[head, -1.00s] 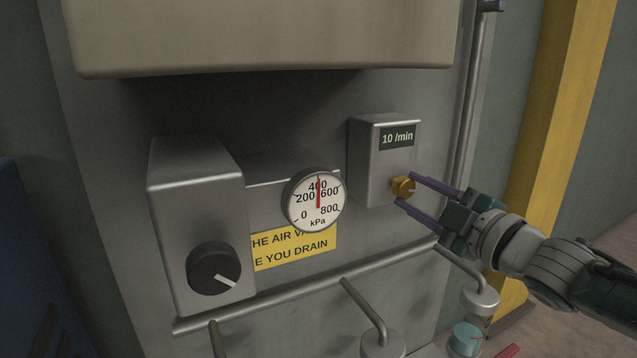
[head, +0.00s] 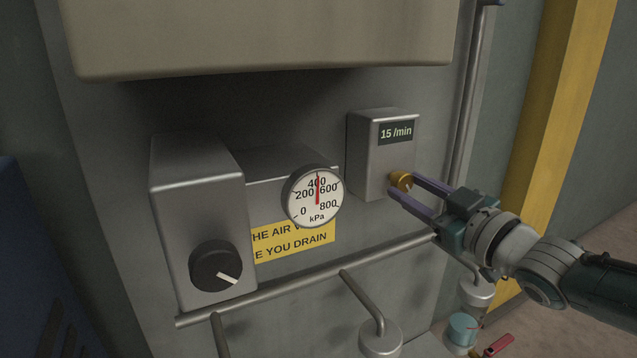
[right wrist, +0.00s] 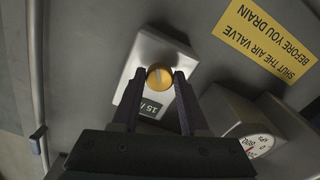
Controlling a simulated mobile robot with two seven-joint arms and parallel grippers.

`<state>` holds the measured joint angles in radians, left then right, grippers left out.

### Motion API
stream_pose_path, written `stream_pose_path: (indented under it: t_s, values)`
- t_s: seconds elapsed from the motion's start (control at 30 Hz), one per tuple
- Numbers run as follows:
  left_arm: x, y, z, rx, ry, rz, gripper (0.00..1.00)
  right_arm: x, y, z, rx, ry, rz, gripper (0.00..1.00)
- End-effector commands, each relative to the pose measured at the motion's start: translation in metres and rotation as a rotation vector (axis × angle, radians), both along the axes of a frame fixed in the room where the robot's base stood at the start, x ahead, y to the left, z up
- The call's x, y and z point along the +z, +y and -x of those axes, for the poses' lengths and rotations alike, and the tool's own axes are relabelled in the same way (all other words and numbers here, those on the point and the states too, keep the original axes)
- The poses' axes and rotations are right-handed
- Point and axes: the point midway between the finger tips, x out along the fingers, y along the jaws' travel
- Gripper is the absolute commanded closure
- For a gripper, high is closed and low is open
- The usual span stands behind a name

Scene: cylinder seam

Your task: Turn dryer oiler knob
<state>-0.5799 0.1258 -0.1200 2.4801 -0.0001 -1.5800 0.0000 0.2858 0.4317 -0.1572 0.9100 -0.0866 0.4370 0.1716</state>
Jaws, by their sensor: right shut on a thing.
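The brass oiler knob (head: 401,180) sits on the front of a grey metal box (head: 366,160), low and to the right. The box's dark display (head: 397,133) reads 15 /min. My right gripper (head: 402,184) is shut on the knob, one purple finger above it and one below. In the right wrist view the knob (right wrist: 159,77) lies between the two fingertips (right wrist: 160,80), and a pale line marks its face. The display (right wrist: 155,108) is partly hidden there by a finger. My left gripper is not in view.
A round kPa gauge (head: 315,198) reads about 400, left of the oiler box. A larger box with a black knob (head: 216,266) stands further left. A yellow sign (head: 292,242) is below the gauge. Pipes (head: 310,275) run below, and a red-handled valve (head: 497,346) is at lower right.

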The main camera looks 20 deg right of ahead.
Motion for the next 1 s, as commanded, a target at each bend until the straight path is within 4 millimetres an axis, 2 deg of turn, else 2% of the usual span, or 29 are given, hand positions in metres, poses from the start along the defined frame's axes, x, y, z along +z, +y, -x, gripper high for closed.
stream_pose_path:
  t_s: [0.53, 0.57, 0.8, 1.0]
  values:
    - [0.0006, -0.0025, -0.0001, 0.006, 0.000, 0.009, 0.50, 0.0015, 0.0002, -0.0004, 0.000, -0.002, -0.022, 1.00]
    - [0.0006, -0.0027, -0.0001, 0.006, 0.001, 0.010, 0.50, 0.0015, 0.0002, -0.0004, 0.000, -0.002, -0.022, 0.53]
    - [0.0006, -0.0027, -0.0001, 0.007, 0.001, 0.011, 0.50, 0.0008, 0.0001, -0.0002, 0.001, 0.000, -0.022, 0.26]
    - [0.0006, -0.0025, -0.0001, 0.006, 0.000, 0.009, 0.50, 0.0004, 0.0001, 0.0000, 0.000, 0.001, -0.022, 0.26]
